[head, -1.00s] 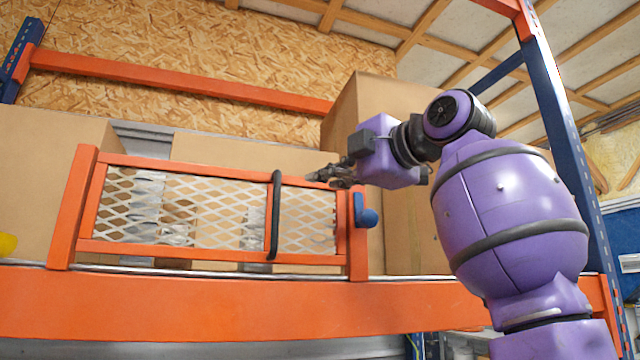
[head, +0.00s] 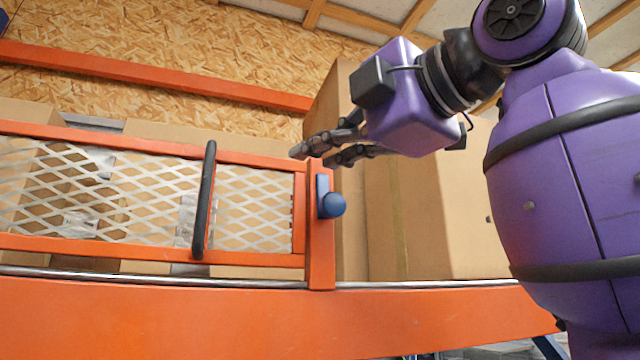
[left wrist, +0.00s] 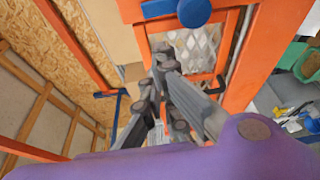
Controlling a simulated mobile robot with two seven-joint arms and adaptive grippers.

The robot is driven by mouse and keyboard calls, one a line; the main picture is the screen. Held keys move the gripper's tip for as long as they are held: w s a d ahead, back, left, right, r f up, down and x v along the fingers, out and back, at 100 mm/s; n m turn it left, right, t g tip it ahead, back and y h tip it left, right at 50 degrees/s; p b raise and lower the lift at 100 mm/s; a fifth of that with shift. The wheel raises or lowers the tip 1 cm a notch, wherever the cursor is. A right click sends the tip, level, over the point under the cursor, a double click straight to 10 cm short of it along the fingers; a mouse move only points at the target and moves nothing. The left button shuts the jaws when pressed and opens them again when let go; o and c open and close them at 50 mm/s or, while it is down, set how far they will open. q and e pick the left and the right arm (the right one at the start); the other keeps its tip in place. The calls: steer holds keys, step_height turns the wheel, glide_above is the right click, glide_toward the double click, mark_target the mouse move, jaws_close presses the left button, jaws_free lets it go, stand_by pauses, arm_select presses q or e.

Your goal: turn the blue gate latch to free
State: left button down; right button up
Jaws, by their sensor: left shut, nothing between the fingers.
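The blue gate latch (head: 323,190) is an upright plate with a round knob (head: 332,206), on the orange post (head: 320,258) at the right end of the mesh gate (head: 130,195). The latch also shows at the top of the left wrist view (left wrist: 194,11). My left gripper (head: 314,157) is shut and empty. Its fingers point left, just above the latch by the top of the post; I cannot tell whether they touch the post. In the left wrist view the fingers (left wrist: 162,62) are close together. My right gripper is not in view.
A black handle (head: 204,200) stands upright on the gate, left of the latch. Cardboard boxes (head: 430,215) stand behind the gate and post. An orange beam (head: 200,318) runs below. Green bins (left wrist: 306,62) show at the right in the left wrist view.

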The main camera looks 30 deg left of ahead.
arm_select(q)
steer(key=x, duration=0.3)
steer(key=s+x, duration=0.1)
steer(key=x, duration=0.5)
steer(key=shift+s+a+r+p, duration=0.25)
steer(key=shift+s+r+p, duration=0.05)
steer(key=shift+p, duration=0.05)
steer(key=w+d, duration=0.2)
steer(key=shift+d+r, duration=0.15)
steer(key=shift+d, duration=0.2)
steer(key=shift+w+d, duration=0.15)
steer(key=shift+d, duration=0.05)
steer(key=shift+w, duration=0.15)
steer(key=shift+a, duration=0.1)
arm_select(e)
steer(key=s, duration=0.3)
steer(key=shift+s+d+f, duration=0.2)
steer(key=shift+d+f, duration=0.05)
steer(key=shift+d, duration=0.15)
